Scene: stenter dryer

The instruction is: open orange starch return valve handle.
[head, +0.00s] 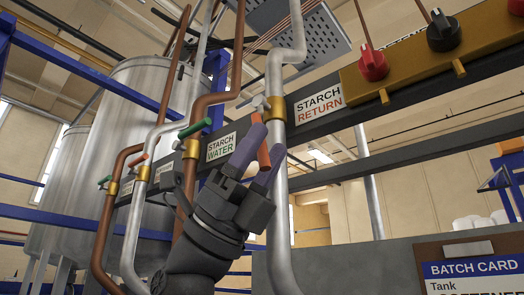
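The orange valve handle (264,156) hangs down from the brass valve on the pipe just left of the "STARCH RETURN" label (319,104). The gripper seems shut on the handle's lower part. The handle's lower end is partly hidden by the fingers.
A grey pipe (281,230) runs down just right of the gripper. The green "STARCH WATER" handle (195,129) is to the left. A grey panel with a batch card (474,268) stands lower right.

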